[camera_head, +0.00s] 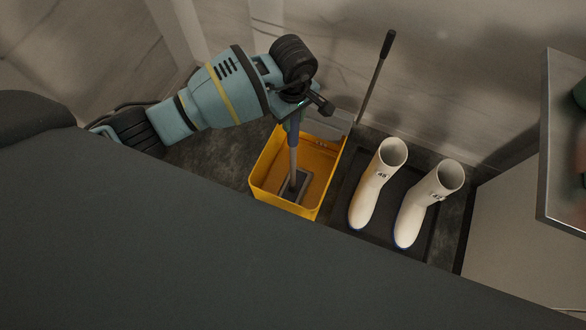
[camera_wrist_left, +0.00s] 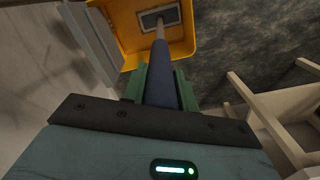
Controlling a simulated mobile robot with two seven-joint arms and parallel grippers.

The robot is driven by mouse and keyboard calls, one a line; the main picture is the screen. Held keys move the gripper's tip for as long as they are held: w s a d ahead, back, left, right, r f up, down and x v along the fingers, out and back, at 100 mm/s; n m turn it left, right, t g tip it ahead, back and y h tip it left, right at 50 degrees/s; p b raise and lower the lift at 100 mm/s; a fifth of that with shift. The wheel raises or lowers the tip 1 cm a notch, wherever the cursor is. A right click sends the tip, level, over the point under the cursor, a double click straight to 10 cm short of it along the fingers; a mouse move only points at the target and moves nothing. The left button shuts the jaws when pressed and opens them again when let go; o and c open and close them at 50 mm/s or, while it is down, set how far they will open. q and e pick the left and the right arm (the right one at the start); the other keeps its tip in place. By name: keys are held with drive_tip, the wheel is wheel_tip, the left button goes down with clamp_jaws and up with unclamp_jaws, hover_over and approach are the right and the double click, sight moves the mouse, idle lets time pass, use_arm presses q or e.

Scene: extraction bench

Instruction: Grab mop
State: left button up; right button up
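The mop stands in the yellow bucket (camera_head: 263,172), with its blue grip (camera_head: 293,136) at the top and its grey flat head (camera_head: 296,187) low inside. My left gripper (camera_head: 291,112) is above the bucket at the top of the mop handle. In the left wrist view, the green fingers (camera_wrist_left: 161,88) lie on both sides of the blue grip (camera_wrist_left: 160,85) and appear closed against it. The mop's pole runs on into the bucket (camera_wrist_left: 120,22). The top end of the handle is hidden by my gripper. My right gripper is not in view.
A lever with a black grip (camera_head: 388,44) rises behind the bucket beside its grey wringer (camera_head: 332,124). Two white boots (camera_head: 375,185) (camera_head: 425,207) stand on a dark tray (camera_head: 342,205) to the right. A metal-edged bench (camera_head: 546,140) is at far right. A wall stands close behind.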

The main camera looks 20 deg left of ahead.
use_arm(q)
clamp_jaws()
drive_tip(key=shift+r, duration=0.1)
idle(0.8)
